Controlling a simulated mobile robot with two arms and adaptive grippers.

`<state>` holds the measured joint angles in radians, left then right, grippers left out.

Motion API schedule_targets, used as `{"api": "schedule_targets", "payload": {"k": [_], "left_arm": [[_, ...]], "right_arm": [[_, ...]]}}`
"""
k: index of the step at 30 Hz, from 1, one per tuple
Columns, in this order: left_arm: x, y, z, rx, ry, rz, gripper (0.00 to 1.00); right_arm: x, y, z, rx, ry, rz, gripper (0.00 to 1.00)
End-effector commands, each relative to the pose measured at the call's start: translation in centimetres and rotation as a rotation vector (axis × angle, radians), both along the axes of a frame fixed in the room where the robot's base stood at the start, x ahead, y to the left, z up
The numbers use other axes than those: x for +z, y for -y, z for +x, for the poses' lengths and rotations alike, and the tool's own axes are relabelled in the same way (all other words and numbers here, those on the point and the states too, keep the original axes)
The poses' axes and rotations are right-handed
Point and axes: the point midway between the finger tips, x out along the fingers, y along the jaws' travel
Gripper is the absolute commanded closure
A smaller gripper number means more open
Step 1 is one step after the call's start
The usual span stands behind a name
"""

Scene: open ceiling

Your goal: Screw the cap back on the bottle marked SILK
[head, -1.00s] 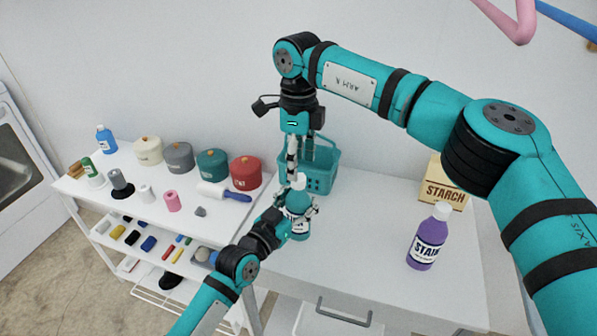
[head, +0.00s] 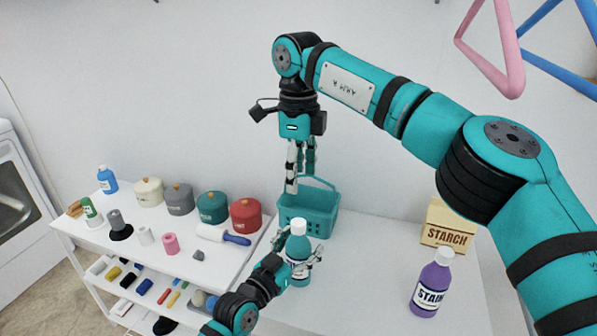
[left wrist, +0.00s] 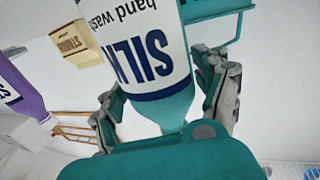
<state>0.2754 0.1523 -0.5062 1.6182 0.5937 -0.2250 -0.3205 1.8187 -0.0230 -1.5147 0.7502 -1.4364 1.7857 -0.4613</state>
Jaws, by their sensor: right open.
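The SILK bottle (head: 300,268) is teal and stands upright on the white table, with a white cap (head: 298,228) on its top. Its label also shows, upside down, in the left wrist view (left wrist: 146,60). My left gripper (head: 294,272) has its fingers on both sides of the bottle's body and appears closed on it; the fingers also flank it in the left wrist view (left wrist: 165,100). My right gripper (head: 301,180) is open and empty, pointing down above the cap and apart from it. The cap's threads are hidden.
A teal basket (head: 322,222) stands just behind the bottle. A purple STAIN bottle (head: 430,285) and a STARCH box (head: 446,228) are to the right. A shelf at left holds several lidded pots and small items. Hangers (head: 490,50) hang at the upper right.

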Motion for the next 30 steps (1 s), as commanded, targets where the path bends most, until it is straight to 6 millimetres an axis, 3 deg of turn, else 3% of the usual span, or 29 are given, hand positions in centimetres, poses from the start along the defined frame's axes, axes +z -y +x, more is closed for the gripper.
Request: {"api": "schedule_targets", "payload": {"k": [3,14,30], "left_arm": [[0.0,0.0,0.0,0.000,0.000,0.000,0.12],[-0.1,-0.5,-0.7,0.001,-0.001,0.001,0.12],[-0.1,-6.1,-8.9,0.000,-0.001,0.002,0.12]], "right_arm": [[0.0,0.0,0.0,0.000,0.000,0.000,0.42],[0.0,0.0,0.0,0.000,0.000,0.000,0.42],[0.0,0.0,0.0,0.000,0.000,0.000,0.42]]}}
